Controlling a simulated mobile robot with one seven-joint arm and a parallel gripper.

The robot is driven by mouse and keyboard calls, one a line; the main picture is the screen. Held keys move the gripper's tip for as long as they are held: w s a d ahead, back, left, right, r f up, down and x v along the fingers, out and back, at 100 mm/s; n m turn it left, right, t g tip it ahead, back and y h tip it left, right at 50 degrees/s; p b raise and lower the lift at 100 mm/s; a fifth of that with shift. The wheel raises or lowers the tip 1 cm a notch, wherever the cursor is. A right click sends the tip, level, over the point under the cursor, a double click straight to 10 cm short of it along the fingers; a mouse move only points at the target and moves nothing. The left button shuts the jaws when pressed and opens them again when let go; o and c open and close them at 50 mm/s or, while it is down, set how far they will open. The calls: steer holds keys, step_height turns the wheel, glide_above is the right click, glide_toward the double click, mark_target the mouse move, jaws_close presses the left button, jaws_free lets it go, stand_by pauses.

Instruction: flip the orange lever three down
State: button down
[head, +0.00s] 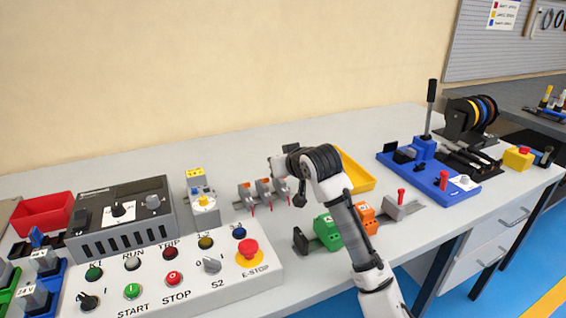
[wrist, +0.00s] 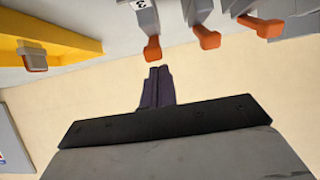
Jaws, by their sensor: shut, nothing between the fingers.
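Lever three is the orange lever (wrist: 152,48) on the grey breaker marked 3 (wrist: 146,16) in the wrist view, the one nearest the yellow tray. Its tip points toward my gripper (wrist: 157,72). My gripper is shut and empty, with its dark fingertips just short of the lever tip; whether they touch is hard to tell. Two more orange levers, a middle one (wrist: 207,38) and an outer one (wrist: 262,27), stick out beside it. In the head view the grey breakers (head: 247,195) stand in a row left of my arm, which hides my fingertips.
A yellow tray (head: 357,172) lies just right of the breakers, behind my arm. Green (head: 327,232) and orange (head: 364,216) terminal blocks stand in front. A control panel with a red E-stop (head: 248,249) lies front left. A blue-based bender (head: 440,184) stands right.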

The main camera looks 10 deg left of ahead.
steer(key=r+p, duration=0.1)
steer(key=w+r+p, duration=0.1)
steer(key=p, duration=0.1)
steer(key=a+r+p, duration=0.1)
steer(key=r, duration=0.1)
steer(key=shift+w, duration=0.2)
steer(key=s+d+r+b, duration=0.1)
steer(key=s+d+b, duration=0.1)
steer(key=s+d, duration=0.3)
steer(key=s, duration=0.3)
steer(key=shift+d+r, duration=0.15)
steer(key=shift+d, duration=0.1)
